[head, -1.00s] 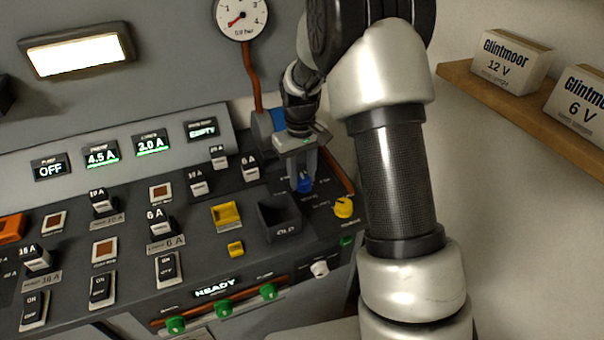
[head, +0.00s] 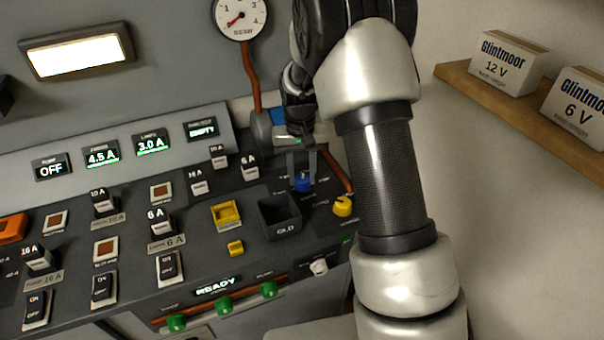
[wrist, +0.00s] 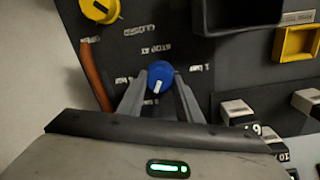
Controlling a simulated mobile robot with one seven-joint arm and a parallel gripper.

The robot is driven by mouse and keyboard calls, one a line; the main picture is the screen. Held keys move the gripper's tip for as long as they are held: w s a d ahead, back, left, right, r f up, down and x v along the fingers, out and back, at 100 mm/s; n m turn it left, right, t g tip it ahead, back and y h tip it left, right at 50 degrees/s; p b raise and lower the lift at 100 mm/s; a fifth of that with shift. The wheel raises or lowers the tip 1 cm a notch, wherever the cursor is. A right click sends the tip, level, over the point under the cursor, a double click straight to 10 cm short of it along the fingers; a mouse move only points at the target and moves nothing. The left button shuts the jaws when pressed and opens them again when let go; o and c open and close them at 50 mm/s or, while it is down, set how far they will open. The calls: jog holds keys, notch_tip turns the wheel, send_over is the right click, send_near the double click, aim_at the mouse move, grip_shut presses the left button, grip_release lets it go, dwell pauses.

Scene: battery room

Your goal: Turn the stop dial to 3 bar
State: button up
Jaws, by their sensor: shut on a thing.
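The blue stop dial (head: 302,183) sits on the right part of the sloping panel. It also shows in the wrist view (wrist: 161,74), under printed "STOP AT" lettering that appears upside down. Its white pointer mark faces the bottom of the wrist view, slightly left. Small bar labels are printed left and right of it; they are hard to read. My gripper (wrist: 160,88) reaches down over the dial and is shut on it, one finger on each side. In the head view my gripper (head: 301,172) partly covers the dial's surroundings.
A yellow knob (head: 343,206) is close to the dial on the right. A dark open bin marked "OLD" (head: 280,231) lies to its left. A round gauge (head: 240,17) on the wall reads low. An orange-brown pipe (head: 337,169) runs along the panel's right edge.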

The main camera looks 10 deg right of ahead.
aim_at(300, 177)
jog(key=shift+r, duration=0.1)
jog(key=o, duration=1.1)
jog(key=shift+c, duration=0.2)
notch_tip(300, 177, up, 17)
jog(key=p, duration=0.2)
jog(key=shift+a+r, duration=0.2)
jog(key=shift+a, duration=0.05)
